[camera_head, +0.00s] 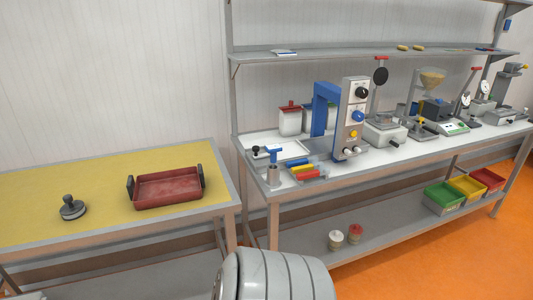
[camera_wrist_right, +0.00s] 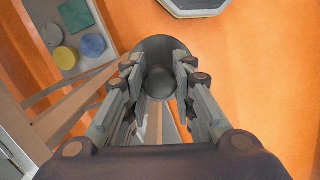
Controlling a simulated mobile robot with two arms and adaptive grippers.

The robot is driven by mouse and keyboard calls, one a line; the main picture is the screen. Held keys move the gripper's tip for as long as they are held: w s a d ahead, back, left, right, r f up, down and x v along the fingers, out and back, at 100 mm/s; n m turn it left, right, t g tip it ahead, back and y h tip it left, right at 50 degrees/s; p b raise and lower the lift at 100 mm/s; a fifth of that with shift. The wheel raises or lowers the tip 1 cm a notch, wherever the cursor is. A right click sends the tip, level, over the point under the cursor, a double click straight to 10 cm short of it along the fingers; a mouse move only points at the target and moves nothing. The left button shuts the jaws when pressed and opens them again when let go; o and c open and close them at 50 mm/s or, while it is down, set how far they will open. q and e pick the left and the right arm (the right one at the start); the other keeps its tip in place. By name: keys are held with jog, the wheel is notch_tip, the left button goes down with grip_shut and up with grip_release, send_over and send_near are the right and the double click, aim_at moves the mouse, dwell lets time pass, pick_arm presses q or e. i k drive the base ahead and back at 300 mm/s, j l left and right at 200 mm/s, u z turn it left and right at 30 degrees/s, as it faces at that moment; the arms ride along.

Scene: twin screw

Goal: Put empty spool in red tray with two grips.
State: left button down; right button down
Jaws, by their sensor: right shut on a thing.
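The red tray (camera_head: 168,203) sits on the yellow-topped table at the left of the head view, with a dark handle at each short end. Its floor looks bare. My right gripper (camera_wrist_right: 160,85) is shut on a dark grey, hollow round thing that looks like the empty spool (camera_wrist_right: 154,50) in the right wrist view. The spool is held between the fingers, above the orange floor. In the head view the right gripper and the spool are not visible; only a pale arm link of mine shows at the bottom. My left gripper is in neither view.
A workbench (camera_head: 225,180) with instruments stands to the right. Its lower shelf holds green (camera_head: 443,200), yellow and red bins. The table between weight and tray is clear.

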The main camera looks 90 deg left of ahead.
aim_at(169, 191)
jog(key=u, duration=0.4)
jog(key=k+j+u, duration=0.1)
jog(key=u, duration=0.3)
jog(key=j+u, duration=0.15)
jog(key=u, duration=0.3)
jog(key=j+u, duration=0.1)
jog(key=u, duration=0.3)
jog(key=j+u, duration=0.4)
jog(key=j, duration=0.15)
jog(key=j+u, duration=0.4)
jog(key=i+j+u, duration=0.15)
jog(key=j+u, duration=0.25)
jog(key=j, duration=0.2)
